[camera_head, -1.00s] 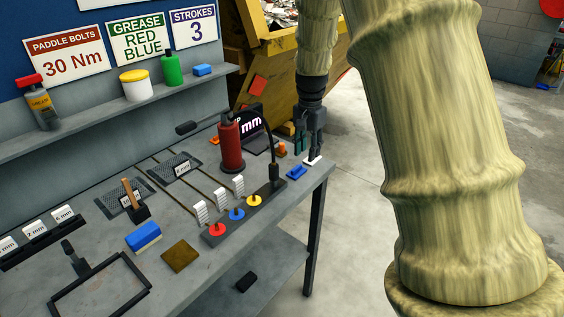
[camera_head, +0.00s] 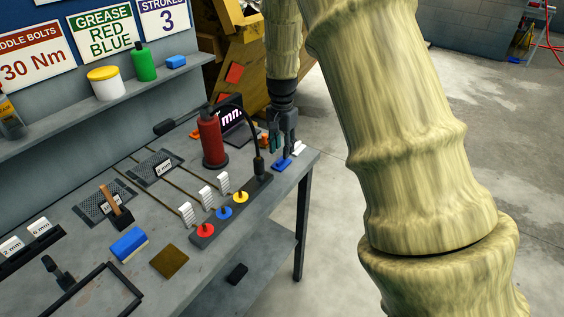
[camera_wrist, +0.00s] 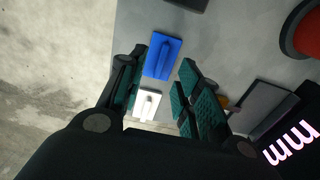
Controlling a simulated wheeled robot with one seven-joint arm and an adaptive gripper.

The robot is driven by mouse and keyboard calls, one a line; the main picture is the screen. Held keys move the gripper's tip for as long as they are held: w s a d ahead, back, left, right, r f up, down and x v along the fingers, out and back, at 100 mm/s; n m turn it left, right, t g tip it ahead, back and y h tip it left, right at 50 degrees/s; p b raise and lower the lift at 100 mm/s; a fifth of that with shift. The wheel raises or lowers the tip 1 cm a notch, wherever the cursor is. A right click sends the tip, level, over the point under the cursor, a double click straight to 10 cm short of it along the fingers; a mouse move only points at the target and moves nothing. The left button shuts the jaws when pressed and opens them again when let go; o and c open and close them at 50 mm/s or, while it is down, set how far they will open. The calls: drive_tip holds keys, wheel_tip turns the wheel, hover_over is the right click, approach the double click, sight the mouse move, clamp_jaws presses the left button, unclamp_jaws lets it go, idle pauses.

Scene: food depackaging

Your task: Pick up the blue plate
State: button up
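The blue plate (camera_head: 281,164) is small and flat with a raised ridge, and lies at the right end of the workbench. It also shows in the wrist view (camera_wrist: 163,57), just beyond my fingertips and in line with the gap between them. My gripper (camera_head: 284,150) points down above the blue plate. In the wrist view its two green-padded fingers (camera_wrist: 162,70) are apart with nothing held between them. In the head view I cannot tell the exact height between fingertips and plate.
A similar white plate (camera_head: 299,149) lies beside the blue one, near the bench edge. A red cylinder (camera_head: 211,140) and a dark display (camera_head: 232,118) stand to the left. A black strip (camera_head: 238,212) with coloured knobs lies in front. Open floor is to the right.

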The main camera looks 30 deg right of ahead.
sight(280, 160)
drive_tip(key=f, duration=0.1)
drive_tip(key=f+p, duration=0.1)
drive_tip(key=f, duration=0.1)
drive_tip(key=shift+a, duration=0.35)
drive_tip(key=shift+f+p, duration=0.3)
drive_tip(key=shift+f, duration=0.4)
clamp_jaws()
